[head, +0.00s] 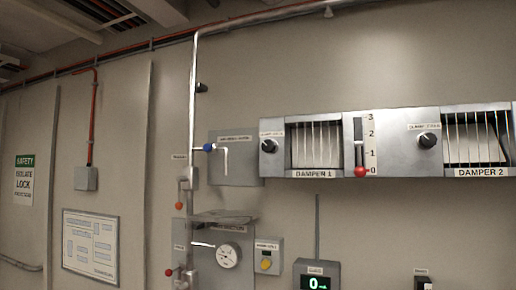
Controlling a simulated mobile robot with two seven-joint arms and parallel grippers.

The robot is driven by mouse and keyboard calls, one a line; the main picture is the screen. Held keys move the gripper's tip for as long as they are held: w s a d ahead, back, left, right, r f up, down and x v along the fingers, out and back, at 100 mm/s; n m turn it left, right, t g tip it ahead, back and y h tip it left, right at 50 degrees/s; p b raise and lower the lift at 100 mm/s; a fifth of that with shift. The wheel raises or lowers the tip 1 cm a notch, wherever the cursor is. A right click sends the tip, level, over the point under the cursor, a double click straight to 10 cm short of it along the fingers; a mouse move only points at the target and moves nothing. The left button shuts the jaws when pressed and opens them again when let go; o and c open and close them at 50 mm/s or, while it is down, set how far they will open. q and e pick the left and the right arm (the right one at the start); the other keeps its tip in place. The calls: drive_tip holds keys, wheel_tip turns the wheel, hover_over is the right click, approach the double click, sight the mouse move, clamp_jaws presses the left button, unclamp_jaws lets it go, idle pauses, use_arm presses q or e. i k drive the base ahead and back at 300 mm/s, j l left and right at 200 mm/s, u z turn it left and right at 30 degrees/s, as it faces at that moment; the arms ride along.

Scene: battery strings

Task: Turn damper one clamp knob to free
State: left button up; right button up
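The damper one clamp knob (269,146) is a round black knob on the grey wall panel, left of the DAMPER 1 louvre opening (316,146). It has a small light mark, but the angle is too small to read surely. A small label (271,133) sits above it, too blurred to read. A scale (369,145) marked 0 to 3 stands right of the louvres, with a red-ended lever (361,171) at 0. Neither of my grippers is in view, and nothing touches the knob.
A similar black knob (428,140) sits beside the DAMPER 2 louvres (475,138). Left of the panel are a blue-handled valve (209,147), pipes and a dial gauge (228,256). Below are a yellow-button box (266,257) and a display (316,283). The space before the panel looks clear.

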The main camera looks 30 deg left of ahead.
sight(268, 146)
drive_tip(key=i+j+z, duration=0.1)
drive_tip(key=j+z, duration=0.15)
drive_tip(key=j, duration=3)
